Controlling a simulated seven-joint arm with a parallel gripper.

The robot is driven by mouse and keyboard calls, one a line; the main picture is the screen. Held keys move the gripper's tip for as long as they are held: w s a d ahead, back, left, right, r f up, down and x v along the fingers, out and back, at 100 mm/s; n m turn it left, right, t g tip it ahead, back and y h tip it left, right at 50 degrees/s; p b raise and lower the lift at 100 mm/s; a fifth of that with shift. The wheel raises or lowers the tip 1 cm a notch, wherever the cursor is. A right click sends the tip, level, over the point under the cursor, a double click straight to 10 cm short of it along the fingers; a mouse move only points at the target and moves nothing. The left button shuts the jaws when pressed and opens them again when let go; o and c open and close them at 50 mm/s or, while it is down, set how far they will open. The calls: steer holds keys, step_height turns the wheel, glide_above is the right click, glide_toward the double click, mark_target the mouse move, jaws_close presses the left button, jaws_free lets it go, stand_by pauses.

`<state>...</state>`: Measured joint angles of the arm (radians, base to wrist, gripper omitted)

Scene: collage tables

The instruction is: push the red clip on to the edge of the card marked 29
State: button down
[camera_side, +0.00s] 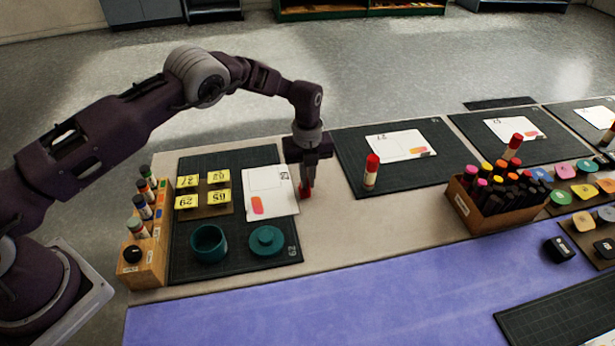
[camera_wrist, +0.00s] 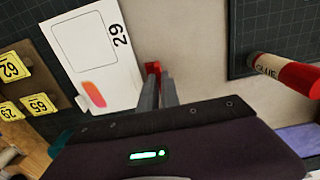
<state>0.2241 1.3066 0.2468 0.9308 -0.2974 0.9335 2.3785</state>
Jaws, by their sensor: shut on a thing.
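The white card marked 29 (camera_wrist: 88,44) lies at the right part of the dark cutting mat; it has an empty outlined box and an orange-pink patch. It also shows in the side view (camera_side: 268,181). My gripper (camera_side: 306,184) points down just right of the card's right edge. Its fingers (camera_wrist: 158,88) are shut on the red clip (camera_wrist: 153,67), which also shows low between the fingertips in the side view (camera_side: 305,190). In the wrist view a narrow strip of pale table shows between clip and card edge. The clip's jaws are partly hidden by my fingers.
Yellow number tags (camera_side: 187,202) stand left of the card. A teal pot (camera_side: 208,243) and teal lid (camera_side: 266,241) lie in front. A red-capped glue stick (camera_side: 371,172) stands to the right on another mat. Bare table lies between the mats.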

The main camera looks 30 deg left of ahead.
steer(key=shift+f, duration=0.15)
steer(key=shift+f, duration=0.3)
stand_by(0.6)
steer(key=shift+s+a, duration=0.1)
steer(key=shift+s+a, duration=0.45)
steer(key=shift+s, duration=0.05)
steer(key=shift+s+a, duration=0.1)
steer(key=shift+a, duration=0.05)
stand_by(0.6)
steer(key=shift+s+a, duration=0.25)
steer(key=shift+s, duration=0.05)
stand_by(0.8)
